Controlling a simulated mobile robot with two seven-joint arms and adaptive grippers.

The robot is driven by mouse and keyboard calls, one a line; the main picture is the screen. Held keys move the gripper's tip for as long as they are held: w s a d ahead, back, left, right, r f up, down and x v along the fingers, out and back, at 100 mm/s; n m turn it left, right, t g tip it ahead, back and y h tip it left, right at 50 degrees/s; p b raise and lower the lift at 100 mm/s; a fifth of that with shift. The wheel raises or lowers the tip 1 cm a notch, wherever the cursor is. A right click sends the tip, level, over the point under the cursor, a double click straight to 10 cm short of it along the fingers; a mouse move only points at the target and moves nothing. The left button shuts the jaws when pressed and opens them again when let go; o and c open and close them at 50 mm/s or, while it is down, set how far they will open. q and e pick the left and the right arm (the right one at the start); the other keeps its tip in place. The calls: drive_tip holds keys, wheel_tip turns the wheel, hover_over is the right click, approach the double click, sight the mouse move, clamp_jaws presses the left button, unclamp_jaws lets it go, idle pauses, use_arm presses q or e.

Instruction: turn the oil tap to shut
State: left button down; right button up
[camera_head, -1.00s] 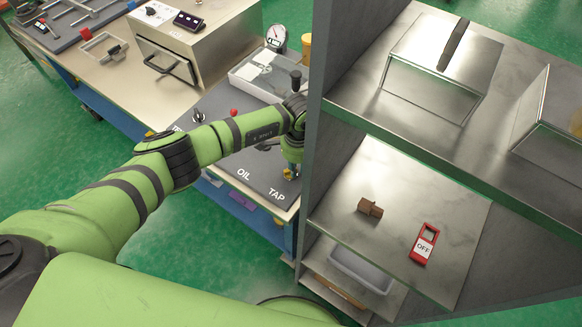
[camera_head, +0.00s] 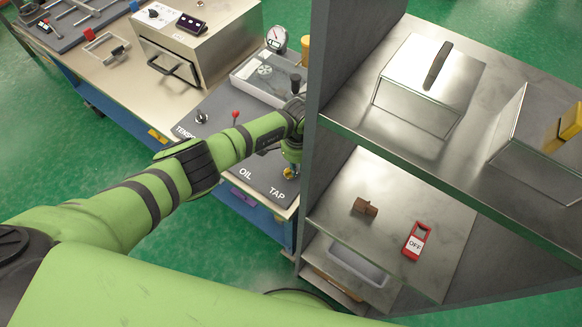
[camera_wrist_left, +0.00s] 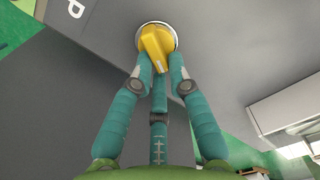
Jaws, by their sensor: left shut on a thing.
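The oil tap (camera_wrist_left: 157,42) is a yellow handle on a round silver base set in a dark grey panel. In the head view the yellow tap (camera_head: 290,173) shows small beside the printed words OIL and TAP. My left gripper (camera_wrist_left: 160,62) is shut on the yellow handle, with a teal finger on each side and a third finger below. In the head view the left gripper (camera_head: 291,162) is at the tap, partly hidden by its own wrist. The handle points down the wrist picture, slightly right. My right gripper is not in view.
A grey shelf unit (camera_head: 318,90) stands close to the right of my left wrist. A red-topped lever (camera_head: 235,114) and a gauge (camera_head: 277,38) stand on the bench.

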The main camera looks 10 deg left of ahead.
use_arm(q)
drive_tip(key=shift+w+r, duration=0.25)
drive_tip(key=shift+r+p, duration=0.15)
drive_tip(key=shift+p, duration=0.55)
drive_tip(key=shift+n+p, duration=0.9)
drive_tip(key=shift+p, duration=0.35)
drive_tip(key=shift+w+d+n, duration=0.1)
drive_tip(key=shift+w+n, duration=0.15)
drive_tip(key=shift+n, duration=0.05)
drive_tip(key=shift+f, duration=0.2)
drive_tip(key=shift+s+a, duration=0.1)
drive_tip(key=shift+a, duration=0.1)
drive_tip(key=c, duration=1.1)
unclamp_jaws()
drive_tip(key=shift+f, duration=0.25)
drive_tip(key=shift+s, duration=0.15)
